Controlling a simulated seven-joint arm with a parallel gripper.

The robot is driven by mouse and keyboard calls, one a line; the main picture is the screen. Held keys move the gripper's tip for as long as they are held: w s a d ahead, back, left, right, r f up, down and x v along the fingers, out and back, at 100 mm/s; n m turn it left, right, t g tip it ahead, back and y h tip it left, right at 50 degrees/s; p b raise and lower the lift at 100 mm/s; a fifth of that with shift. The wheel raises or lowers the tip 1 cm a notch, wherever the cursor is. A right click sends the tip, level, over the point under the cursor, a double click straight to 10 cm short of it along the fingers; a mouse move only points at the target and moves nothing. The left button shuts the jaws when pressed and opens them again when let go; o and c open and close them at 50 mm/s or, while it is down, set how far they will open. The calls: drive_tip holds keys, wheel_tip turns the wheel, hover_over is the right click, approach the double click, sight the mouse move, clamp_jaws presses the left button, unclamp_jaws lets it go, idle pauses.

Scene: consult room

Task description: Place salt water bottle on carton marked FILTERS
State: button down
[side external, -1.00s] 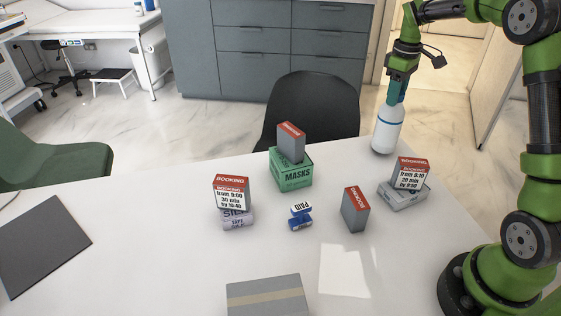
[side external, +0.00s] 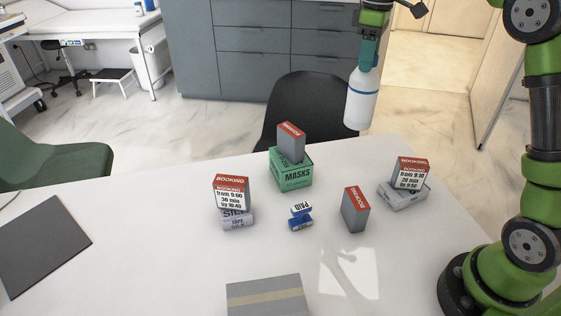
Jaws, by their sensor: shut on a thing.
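A white bottle with a blue band (side external: 361,103) hangs upright, slightly tilted, from my gripper (side external: 368,58), which is shut on its top. Its label cannot be read. The bottle is in the air near the table's far edge, right of the green MASKS carton (side external: 291,178). No FILTERS marking can be read on any carton. A pale carton (side external: 402,200) at the right lies under a booking card (side external: 411,173), its marking too small to read. A grey box with a tan strip (side external: 265,298) at the near edge shows no marking.
A booking block (side external: 291,143) stands on the MASKS carton. Another booking block (side external: 355,210) stands on the table (side external: 150,230). A booking card (side external: 232,191) stands on a silk tape box (side external: 237,219). A blue PAID stamp (side external: 301,216) is mid-table. A black chair (side external: 312,105) stands behind.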

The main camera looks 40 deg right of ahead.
drive_tip(key=s+a+r+n, duration=0.35)
drive_tip(key=s+a, duration=0.25)
drive_tip(key=a, duration=0.6)
drive_tip(key=s+a+r+n, duration=0.2)
drive_tip(key=s+a+n, duration=0.35)
drive_tip(key=a, duration=0.75)
drive_tip(key=s+a+f+n, duration=0.1)
drive_tip(key=s+a+n, duration=0.25)
drive_tip(key=s, duration=0.65)
drive_tip(key=s+a+f+n, duration=0.15)
drive_tip(key=s+n, duration=0.35)
drive_tip(key=s, duration=0.5)
drive_tip(key=w+a+f, duration=0.2)
drive_tip(key=w+a, duration=0.2)
drive_tip(key=a, duration=0.3)
drive_tip(key=w+a+f, duration=0.2)
drive_tip(key=w+a, duration=0.3)
drive_tip(key=a, duration=0.2)
drive_tip(key=shift+f, duration=0.55)
drive_tip(key=c, duration=0.5)
unclamp_jaws()
drive_tip(key=shift+c, duration=0.2)
